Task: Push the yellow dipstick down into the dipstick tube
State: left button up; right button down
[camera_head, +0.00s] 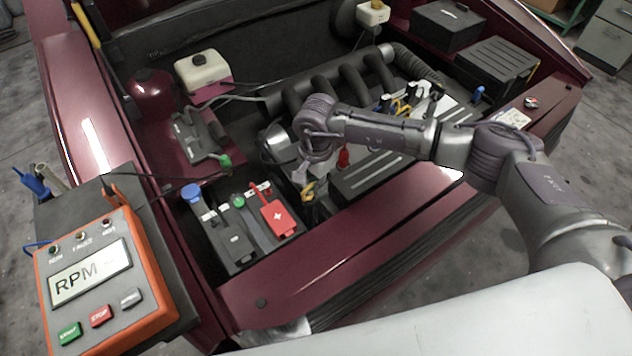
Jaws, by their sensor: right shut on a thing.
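My right arm comes in from the right over the engine bay, with its wrist bent down. My right gripper (304,176) points down beside the engine block, close to the front edge of the bay. It is shut on the yellow dipstick, whose yellow handle (308,191) shows at the fingertips. The dipstick's lower part and the dipstick tube cannot be made out from here.
The battery (231,232) with a red terminal cover (278,217) stands left of the gripper. The dark red front crossmember (345,245) runs along the near side. An orange RPM console (103,285) stands at lower left.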

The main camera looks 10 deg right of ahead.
jog(key=c, duration=1.2)
grip_release()
notch_tip(320, 180, up, 12)
